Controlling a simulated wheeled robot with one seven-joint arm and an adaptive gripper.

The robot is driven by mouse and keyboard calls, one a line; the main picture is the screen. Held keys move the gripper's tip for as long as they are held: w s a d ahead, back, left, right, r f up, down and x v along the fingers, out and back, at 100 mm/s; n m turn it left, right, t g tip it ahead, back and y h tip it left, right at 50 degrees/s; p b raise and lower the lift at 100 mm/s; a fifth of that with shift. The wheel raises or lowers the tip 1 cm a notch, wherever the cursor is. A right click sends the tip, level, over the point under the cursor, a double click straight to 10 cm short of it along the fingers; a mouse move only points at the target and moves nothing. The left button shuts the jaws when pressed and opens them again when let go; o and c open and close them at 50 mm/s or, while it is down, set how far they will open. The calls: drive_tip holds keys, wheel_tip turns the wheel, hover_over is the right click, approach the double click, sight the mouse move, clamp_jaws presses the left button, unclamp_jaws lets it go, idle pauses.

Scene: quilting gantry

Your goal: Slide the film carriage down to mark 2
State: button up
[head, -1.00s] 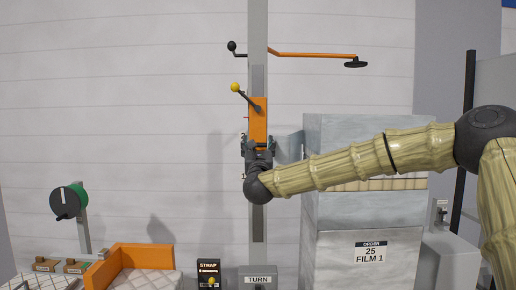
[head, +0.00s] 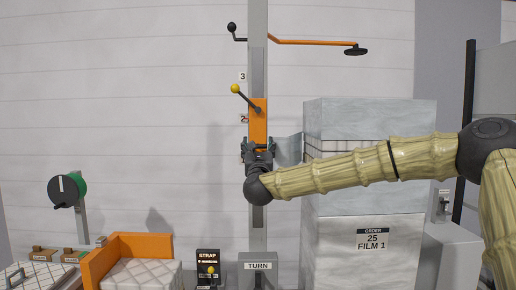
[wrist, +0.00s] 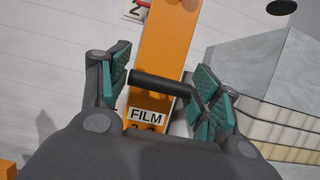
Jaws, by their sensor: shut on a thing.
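The orange film carriage (head: 259,112) sits on the upright grey post (head: 257,205), with a yellow-knobbed lever (head: 236,89) at its top left. Its FILM label (wrist: 146,115) shows in the wrist view. My gripper (head: 258,147) is at the carriage's lower end, shut on the dark handle bar (wrist: 160,84), which runs between the green-padded fingers. Mark 2 (head: 244,118) is at the post's left, level with the orange plate's upper-middle part. Mark 3 (head: 242,77) is above the carriage. My gripper hides the carriage's lower end in the head view.
A tall film-wrapped stack (head: 368,180) stands close to the right, under my forearm. An orange arm with a black disc (head: 355,49) extends right above. Below are a TURN box (head: 259,266) and a STRAP box (head: 208,260). The post below my gripper looks clear.

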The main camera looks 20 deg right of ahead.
drive_tip(key=o, duration=1.5)
drive_tip(key=shift+o, duration=0.2)
drive_tip(key=shift+s, duration=0.1)
drive_tip(key=v, duration=1.1)
drive_tip(key=shift+s+f, duration=0.15)
drive_tip(key=shift+s, duration=0.2)
